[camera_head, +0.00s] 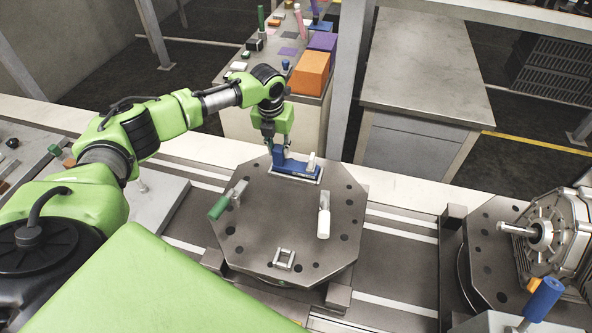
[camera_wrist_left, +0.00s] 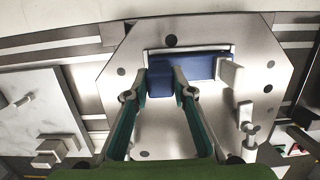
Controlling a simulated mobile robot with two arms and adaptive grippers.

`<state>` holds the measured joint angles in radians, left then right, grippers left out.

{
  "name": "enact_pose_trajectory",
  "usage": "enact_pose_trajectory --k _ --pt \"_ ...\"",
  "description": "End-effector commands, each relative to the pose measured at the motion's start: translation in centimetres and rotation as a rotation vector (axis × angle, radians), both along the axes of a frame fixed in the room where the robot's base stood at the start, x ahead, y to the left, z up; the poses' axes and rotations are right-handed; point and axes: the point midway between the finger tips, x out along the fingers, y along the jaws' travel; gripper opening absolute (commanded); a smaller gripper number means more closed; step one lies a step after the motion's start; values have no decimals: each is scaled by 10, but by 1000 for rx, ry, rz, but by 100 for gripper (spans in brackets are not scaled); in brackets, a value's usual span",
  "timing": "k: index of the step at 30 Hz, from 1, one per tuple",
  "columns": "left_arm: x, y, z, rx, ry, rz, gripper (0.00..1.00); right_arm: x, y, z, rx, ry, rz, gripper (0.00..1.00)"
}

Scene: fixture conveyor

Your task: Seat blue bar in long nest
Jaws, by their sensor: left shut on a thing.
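The blue bar (camera_head: 297,167) lies along the long nest (camera_head: 318,180), a pale rectangular frame near the far edge of the octagonal plate. In the left wrist view the bar (camera_wrist_left: 205,67) lies along the inside of the nest's pale rim (camera_wrist_left: 190,48). Whether it is fully down cannot be told. My left gripper (camera_head: 278,152) points down at the bar's left end. Its fingers (camera_wrist_left: 163,78) are shut on a raised blue block there and hide part of that end. My right gripper is not in view.
The octagonal plate (camera_head: 265,225) also carries a green-handled clamp (camera_head: 220,206), a white-handled clamp (camera_head: 323,222) and a small square nest (camera_head: 284,259). A pale upright piece (camera_head: 312,160) stands at the bar's right end. A motor-like housing (camera_head: 560,235) stands at right.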

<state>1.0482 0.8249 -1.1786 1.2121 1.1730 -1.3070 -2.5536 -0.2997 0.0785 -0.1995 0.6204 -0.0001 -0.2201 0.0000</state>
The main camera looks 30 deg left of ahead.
Motion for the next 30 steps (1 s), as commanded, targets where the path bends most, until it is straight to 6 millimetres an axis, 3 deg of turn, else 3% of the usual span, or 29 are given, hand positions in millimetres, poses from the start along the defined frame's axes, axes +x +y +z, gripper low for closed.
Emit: enact_pose_trajectory --k 30 --pt "1 -1 -11 -2 -1 0 0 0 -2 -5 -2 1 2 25"
